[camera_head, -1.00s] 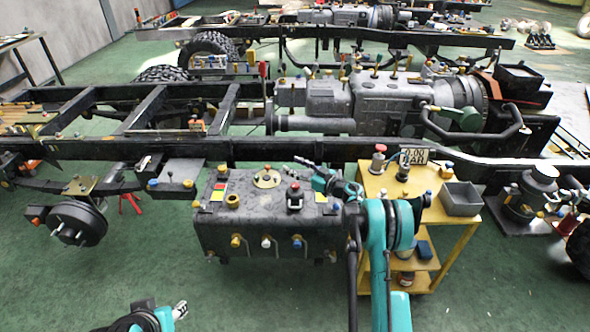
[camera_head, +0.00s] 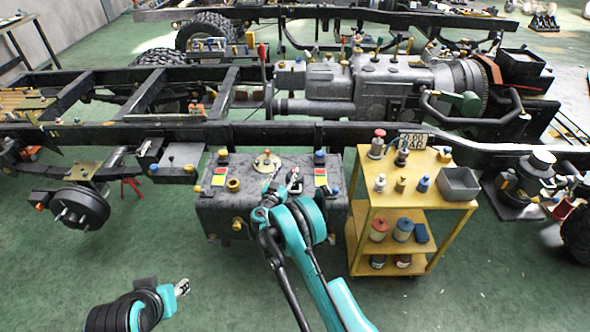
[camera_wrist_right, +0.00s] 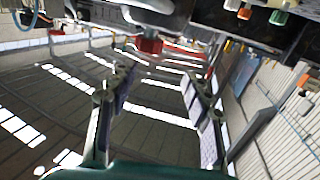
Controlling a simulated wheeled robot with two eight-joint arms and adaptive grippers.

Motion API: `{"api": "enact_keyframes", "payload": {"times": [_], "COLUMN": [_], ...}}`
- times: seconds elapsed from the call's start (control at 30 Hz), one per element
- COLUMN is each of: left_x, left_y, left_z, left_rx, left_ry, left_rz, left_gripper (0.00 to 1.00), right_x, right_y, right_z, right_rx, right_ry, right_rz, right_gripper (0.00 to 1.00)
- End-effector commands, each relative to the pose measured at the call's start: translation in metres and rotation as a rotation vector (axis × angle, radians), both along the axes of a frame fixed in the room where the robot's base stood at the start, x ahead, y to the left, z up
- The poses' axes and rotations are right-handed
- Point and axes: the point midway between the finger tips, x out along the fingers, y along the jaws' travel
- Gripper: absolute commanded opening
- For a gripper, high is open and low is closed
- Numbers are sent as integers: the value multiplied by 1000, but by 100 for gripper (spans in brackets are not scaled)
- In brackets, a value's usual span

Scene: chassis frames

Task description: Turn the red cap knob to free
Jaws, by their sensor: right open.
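The red cap knob (camera_wrist_right: 150,44) shows in the right wrist view as a small red block on a grey fitting, near the top and ahead of the fingertips. In the head view it belongs to the dark tank (camera_head: 222,206) and is mostly lost behind or beside my right gripper (camera_head: 277,188). My right gripper is open and empty in the wrist view (camera_wrist_right: 158,76), with its two fingers apart and the knob just beyond the tips, not between them. My left gripper (camera_head: 181,287) hangs low at the lower left, away from the tank; its finger state is unclear.
A yellow cart (camera_head: 445,206) with bottles and a grey bin (camera_head: 460,184) stands right of the tank. The long chassis rail (camera_head: 260,132) runs behind it. A brake drum (camera_head: 80,208) is at the left.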

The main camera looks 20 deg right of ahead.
Motion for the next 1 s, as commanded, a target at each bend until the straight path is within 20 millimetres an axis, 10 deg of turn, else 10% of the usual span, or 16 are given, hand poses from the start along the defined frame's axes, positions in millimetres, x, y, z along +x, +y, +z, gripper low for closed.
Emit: {"api": "enact_keyframes", "payload": {"times": [0.23, 1.0], "left_x": [0, 0], "left_y": [0, 0], "left_z": [1, -22], "left_rx": [0, 0], "left_ry": [0, 0], "left_rz": [0, 0], "left_gripper": [40, 40], "right_x": [-30, 27], "right_y": [6, -43], "right_z": [-26, -26], "right_rx": [-10, -10], "right_ry": [-39, -39], "right_rz": [-114, -114], "right_gripper": [49, 49]}}
